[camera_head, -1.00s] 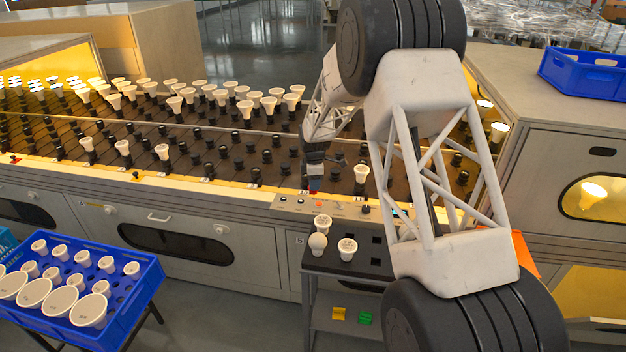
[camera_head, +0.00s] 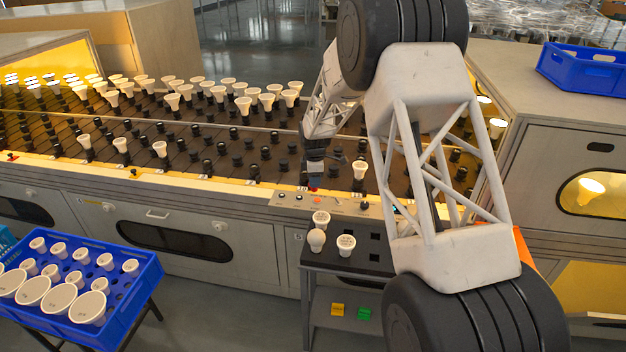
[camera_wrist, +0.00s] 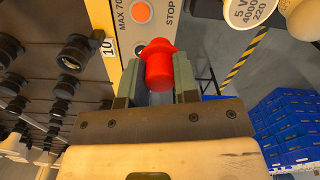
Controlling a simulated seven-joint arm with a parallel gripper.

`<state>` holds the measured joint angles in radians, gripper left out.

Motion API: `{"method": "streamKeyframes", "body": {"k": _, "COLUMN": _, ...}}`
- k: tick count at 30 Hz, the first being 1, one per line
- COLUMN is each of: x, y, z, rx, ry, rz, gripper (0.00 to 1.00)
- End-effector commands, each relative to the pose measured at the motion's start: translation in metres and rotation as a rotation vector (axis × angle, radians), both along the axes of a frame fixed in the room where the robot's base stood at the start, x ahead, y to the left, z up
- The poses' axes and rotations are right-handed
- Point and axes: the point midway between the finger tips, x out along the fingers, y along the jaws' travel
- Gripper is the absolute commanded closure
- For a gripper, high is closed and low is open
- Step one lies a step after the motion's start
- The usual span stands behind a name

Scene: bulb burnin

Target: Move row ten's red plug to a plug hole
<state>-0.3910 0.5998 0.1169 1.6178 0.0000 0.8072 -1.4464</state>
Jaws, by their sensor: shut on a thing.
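The red plug (camera_wrist: 160,60) is between the two fingers of my gripper (camera_wrist: 158,78) in the wrist view. The gripper is shut on it, and its rounded red end points away from the wrist. A white label reading 10 (camera_wrist: 107,47) sits to its left, beside a black socket (camera_wrist: 76,53). In the head view my gripper (camera_head: 314,172) is at the front edge of the rack, above the control panel (camera_head: 335,205), with a bit of red plug (camera_head: 313,189) below it. I cannot make out a plug hole for certain.
The panel has an orange button (camera_wrist: 141,12) close to the plug. A small dark table (camera_head: 365,258) with several white bulbs stands in front. A blue crate of bulbs (camera_head: 135,285) is at lower left. Bulbs and sockets fill the rack (camera_head: 110,160) behind.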

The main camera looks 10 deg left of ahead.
Motion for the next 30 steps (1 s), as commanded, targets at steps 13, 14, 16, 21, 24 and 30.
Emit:
{"method": "streamKeyframes", "body": {"k": 13, "x": 0.018, "y": -0.07, "z": -0.002, "rx": 0.0, "ry": 0.0, "rz": -0.405, "gripper": 0.94}}
{"method": "streamKeyframes", "body": {"k": 14, "x": 0.019, "y": -0.077, "z": -0.002, "rx": 0.0, "ry": 0.0, "rz": -0.445, "gripper": 0.94}}
{"method": "streamKeyframes", "body": {"k": 16, "x": 0.022, "y": -0.092, "z": -0.002, "rx": 0.0, "ry": 0.0, "rz": -0.539, "gripper": 0.94}}
{"method": "streamKeyframes", "body": {"k": 21, "x": 0.028, "y": -0.13, "z": -0.003, "rx": 0.0, "ry": -0.001, "rz": -0.765, "gripper": 0.94}}
{"method": "streamKeyframes", "body": {"k": 24, "x": 0.031, "y": -0.152, "z": -0.004, "rx": 0.0, "ry": -0.001, "rz": -0.897, "gripper": 0.94}}
{"method": "streamKeyframes", "body": {"k": 30, "x": 0.034, "y": -0.198, "z": -0.005, "rx": 0.0, "ry": 0.0, "rz": -1.164, "gripper": 0.94}}
